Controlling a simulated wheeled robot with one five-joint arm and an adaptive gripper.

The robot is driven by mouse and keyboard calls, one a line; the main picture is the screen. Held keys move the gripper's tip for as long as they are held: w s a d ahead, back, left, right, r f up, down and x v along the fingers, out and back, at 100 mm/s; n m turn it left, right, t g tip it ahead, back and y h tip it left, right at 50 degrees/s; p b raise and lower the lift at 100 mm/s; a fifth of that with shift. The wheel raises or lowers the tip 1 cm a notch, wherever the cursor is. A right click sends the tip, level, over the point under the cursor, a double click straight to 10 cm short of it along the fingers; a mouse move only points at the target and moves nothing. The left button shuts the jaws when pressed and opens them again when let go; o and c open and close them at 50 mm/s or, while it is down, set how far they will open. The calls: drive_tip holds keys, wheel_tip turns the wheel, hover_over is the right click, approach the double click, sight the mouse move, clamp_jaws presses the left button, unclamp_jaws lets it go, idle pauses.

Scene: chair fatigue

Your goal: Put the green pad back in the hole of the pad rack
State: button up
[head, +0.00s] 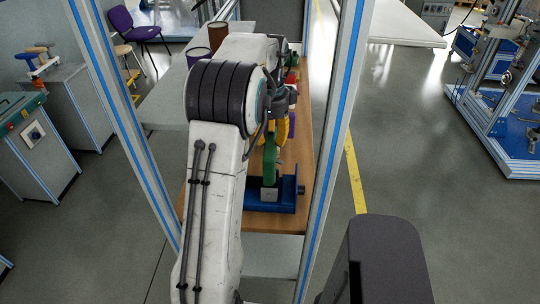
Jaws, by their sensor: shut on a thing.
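The green pad (270,158) is upright, its lower end at a small pale block on the blue fixture (257,207) near the front of the wooden bench. I cannot tell whether it is seated in a hole there or just above it. My gripper (279,122) is partly hidden behind my white arm, at the top of the green pad. It is shut on the green pad, though the fingertips are hard to make out. I cannot clearly pick out the pad rack's hole; my arm covers the left part of the bench.
The wooden bench top (301,150) carries yellow, purple and red pieces in a row farther back. Blue-striped frame posts (340,115) stand on both sides of my arm. A pale table (165,105) with two cans stands at the left.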

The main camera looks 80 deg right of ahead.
drive_tip(key=shift+a+f+y, duration=0.3)
drive_tip(key=shift+a+f, duration=0.15)
drive_tip(key=shift+r+p, duration=0.3)
drive_tip(key=shift+p, duration=0.15)
clamp_jaws()
drive_tip(key=shift+a+r+p, duration=0.1)
drive_tip(key=shift+r+p, duration=0.4)
drive_tip(key=shift+r, duration=0.4)
drive_tip(key=shift+d+r+p, duration=0.2)
drive_tip(key=shift+r+p, duration=0.7)
drive_tip(key=shift+p, duration=0.15)
drive_tip(key=shift+r, duration=0.1)
drive_tip(key=shift+r+p, duration=0.35)
drive_tip(key=shift+r, duration=1.55)
